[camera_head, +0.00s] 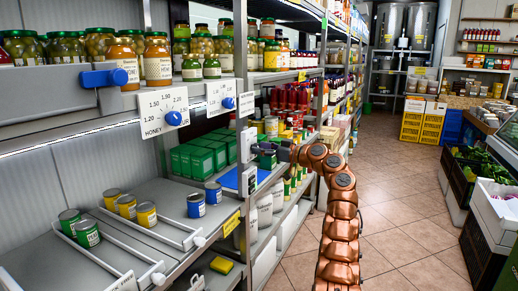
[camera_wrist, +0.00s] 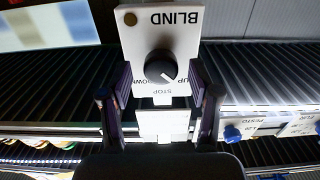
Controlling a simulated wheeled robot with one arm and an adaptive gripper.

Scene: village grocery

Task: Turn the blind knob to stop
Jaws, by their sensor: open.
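The blind knob (camera_wrist: 160,66) is a round dark knob on a white panel (camera_wrist: 185,40) marked BLIND, seen upside down in the wrist view. The words UP, DOWN and STOP lie below the knob in the picture. Its white pointer line slants down right, towards the UP side, away from STOP at the bottom. My gripper (camera_wrist: 160,85) is open, with one finger on each side of the knob's lower part; contact cannot be told. In the head view my gripper (camera_head: 270,152) is at the shelf post, by small white panels (camera_head: 248,143), whose markings are too small to read.
Shelves with jars (camera_head: 157,60) and cans (camera_head: 196,205) stand at the left, with blue price-tag knobs (camera_head: 173,118) on the edge. The tiled aisle (camera_head: 400,200) is clear to the right, with crates (camera_head: 463,175) beyond.

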